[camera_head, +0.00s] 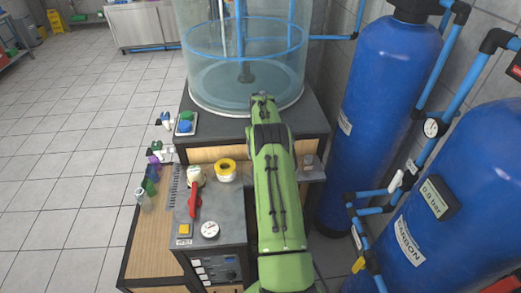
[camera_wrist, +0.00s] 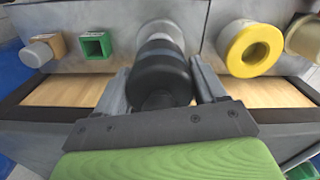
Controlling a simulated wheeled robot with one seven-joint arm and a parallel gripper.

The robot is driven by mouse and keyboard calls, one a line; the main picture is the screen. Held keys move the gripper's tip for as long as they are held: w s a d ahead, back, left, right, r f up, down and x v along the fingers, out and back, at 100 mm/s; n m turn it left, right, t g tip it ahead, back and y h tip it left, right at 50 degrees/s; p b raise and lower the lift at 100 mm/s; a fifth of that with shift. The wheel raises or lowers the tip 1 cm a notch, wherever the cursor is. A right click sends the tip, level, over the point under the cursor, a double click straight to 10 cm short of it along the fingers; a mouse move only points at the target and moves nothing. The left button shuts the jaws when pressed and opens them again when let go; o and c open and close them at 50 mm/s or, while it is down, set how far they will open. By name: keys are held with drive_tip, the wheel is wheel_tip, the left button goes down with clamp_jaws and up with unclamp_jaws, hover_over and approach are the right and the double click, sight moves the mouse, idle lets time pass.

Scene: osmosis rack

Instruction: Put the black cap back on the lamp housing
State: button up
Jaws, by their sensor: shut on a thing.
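In the wrist view my gripper (camera_wrist: 160,72) has its two grey fingers on either side of a black cylindrical cap (camera_wrist: 159,87) and is shut on it. Just beyond the cap, in line with it, is a pale metallic round part (camera_wrist: 161,44) with a dark grey end, which may be the lamp housing. The cap hides part of it, and I cannot tell whether the two touch. In the head view my green arm hides the gripper, the cap and that part.
A clear tank (camera_head: 245,70) is behind the bench, blue vessels (camera_head: 385,90) to the right.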

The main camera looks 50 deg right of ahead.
drive_tip(key=shift+f, duration=0.3)
drive_tip(key=shift+f, duration=0.1)
drive_tip(key=shift+f+b, duration=0.65)
drive_tip(key=shift+f, duration=0.1)
drive_tip(key=shift+f, duration=0.1)
idle(0.5)
drive_tip(key=shift+f+b, duration=0.7)
drive_tip(key=shift+f, duration=0.15)
drive_tip(key=shift+f, duration=0.3)
